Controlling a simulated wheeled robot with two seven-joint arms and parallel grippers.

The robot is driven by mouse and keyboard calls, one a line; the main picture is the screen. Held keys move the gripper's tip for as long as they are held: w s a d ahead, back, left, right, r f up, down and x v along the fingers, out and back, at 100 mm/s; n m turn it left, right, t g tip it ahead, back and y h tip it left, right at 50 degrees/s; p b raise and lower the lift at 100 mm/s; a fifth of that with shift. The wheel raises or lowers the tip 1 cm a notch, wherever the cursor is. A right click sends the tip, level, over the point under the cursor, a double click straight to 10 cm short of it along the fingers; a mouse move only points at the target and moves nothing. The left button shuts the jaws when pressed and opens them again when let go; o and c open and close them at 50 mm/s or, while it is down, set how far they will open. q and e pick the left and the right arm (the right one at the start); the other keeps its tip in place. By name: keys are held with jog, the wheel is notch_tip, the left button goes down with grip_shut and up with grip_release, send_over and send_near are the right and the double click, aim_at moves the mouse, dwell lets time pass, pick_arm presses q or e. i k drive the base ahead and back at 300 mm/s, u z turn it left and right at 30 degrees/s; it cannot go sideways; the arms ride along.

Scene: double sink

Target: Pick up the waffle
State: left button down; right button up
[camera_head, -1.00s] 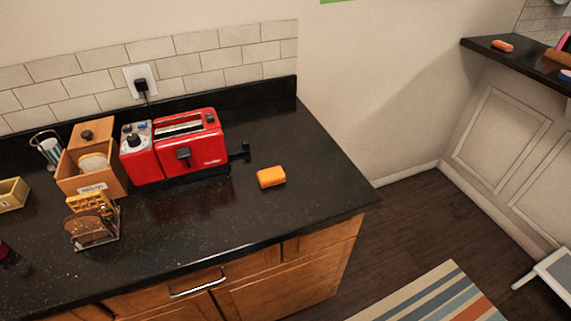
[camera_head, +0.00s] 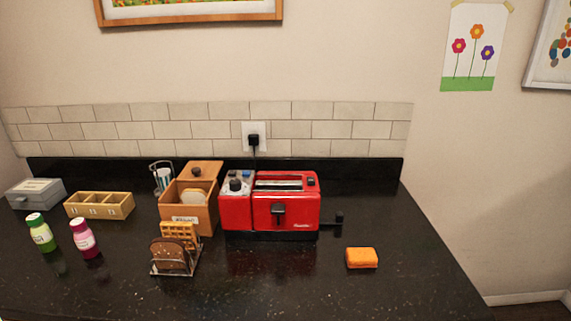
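The waffle (camera_head: 181,233) is golden with a grid pattern. It stands upright in a wire rack (camera_head: 190,265) on the black counter, behind a brown slice of bread (camera_head: 169,254) that hides its lower part. The rack is in front of a wooden bread box (camera_head: 205,214) and left of the red toaster (camera_head: 285,212). Neither of my grippers is in view.
An orange sponge (camera_head: 361,258) lies right of the toaster. A green bottle (camera_head: 41,234) and a pink bottle (camera_head: 84,239) stand left of the rack, with a wooden divided tray (camera_head: 100,206) and a grey box (camera_head: 36,193) behind. The counter (camera_head: 270,290) is clear in front.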

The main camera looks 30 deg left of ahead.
aim_at(183, 230)
jog(key=u, duration=2.05)
jog(key=k, duration=0.3)
jog(key=u, duration=1)
jog(key=k, duration=1.05)
jog(key=u, duration=1)
jog(key=i, duration=1.5)
jog(key=z, duration=1.05)
jog(key=i, duration=1.05)
jog(key=z, duration=1.35)
jog(key=i, duration=0.2)
jog(key=z, duration=0.15)
